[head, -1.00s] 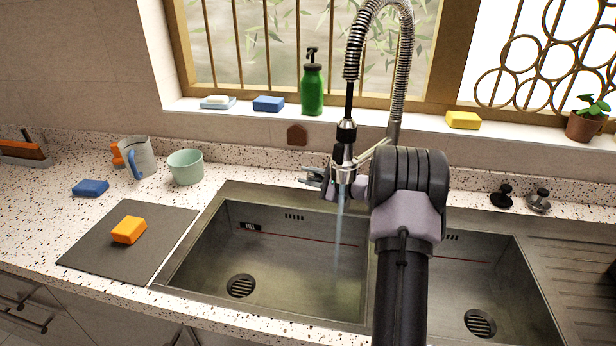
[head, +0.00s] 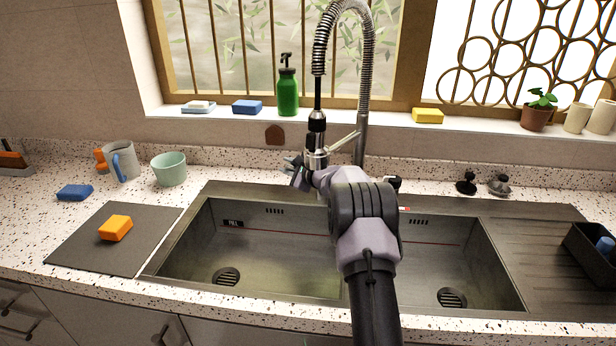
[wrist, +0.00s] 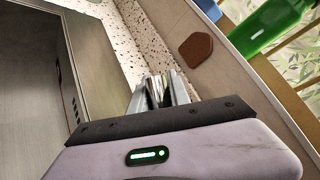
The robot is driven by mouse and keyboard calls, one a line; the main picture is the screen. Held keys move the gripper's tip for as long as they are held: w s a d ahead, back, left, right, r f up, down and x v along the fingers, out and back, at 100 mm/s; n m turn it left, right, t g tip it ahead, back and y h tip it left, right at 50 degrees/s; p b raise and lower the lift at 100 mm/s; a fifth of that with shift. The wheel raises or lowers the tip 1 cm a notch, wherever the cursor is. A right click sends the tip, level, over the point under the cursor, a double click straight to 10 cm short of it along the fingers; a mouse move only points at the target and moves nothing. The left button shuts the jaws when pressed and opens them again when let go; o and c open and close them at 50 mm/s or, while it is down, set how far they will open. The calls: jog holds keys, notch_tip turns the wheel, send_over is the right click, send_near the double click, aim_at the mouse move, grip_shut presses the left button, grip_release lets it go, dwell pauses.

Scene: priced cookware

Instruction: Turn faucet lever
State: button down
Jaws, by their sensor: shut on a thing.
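The faucet (head: 361,130) is a tall chrome spring-neck type with a black and silver spray head (head: 317,135) over the double sink (head: 290,295). No water stream shows under the spray head. My gripper (head: 295,168) is behind and just left of the spray head's lower end. It also shows in the wrist view (wrist: 160,92), its metal fingers close together above the back of the counter. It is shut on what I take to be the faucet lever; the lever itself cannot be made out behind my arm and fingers.
A green soap bottle (head: 288,92), sponges and a potted plant (head: 538,110) line the window sill. A mug (head: 118,162), a green cup (head: 169,169) and an orange sponge (head: 115,228) stand left of the sink. The left basin is empty.

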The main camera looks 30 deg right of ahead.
jog(key=shift+d, duration=0.25)
jog(key=shift+w, duration=0.1)
jog(key=c, duration=1.2)
grip_release()
jog(key=shift+d, duration=0.1)
jog(key=shift+c, duration=0.2)
jog(key=f+p+v, duration=0.1)
jog(key=f+v, duration=0.1)
jog(key=v, duration=1.4)
jog(key=shift+s+a+f+p, duration=0.3)
jog(key=shift+s+f+p, duration=0.1)
jog(key=shift+s, duration=0.3)
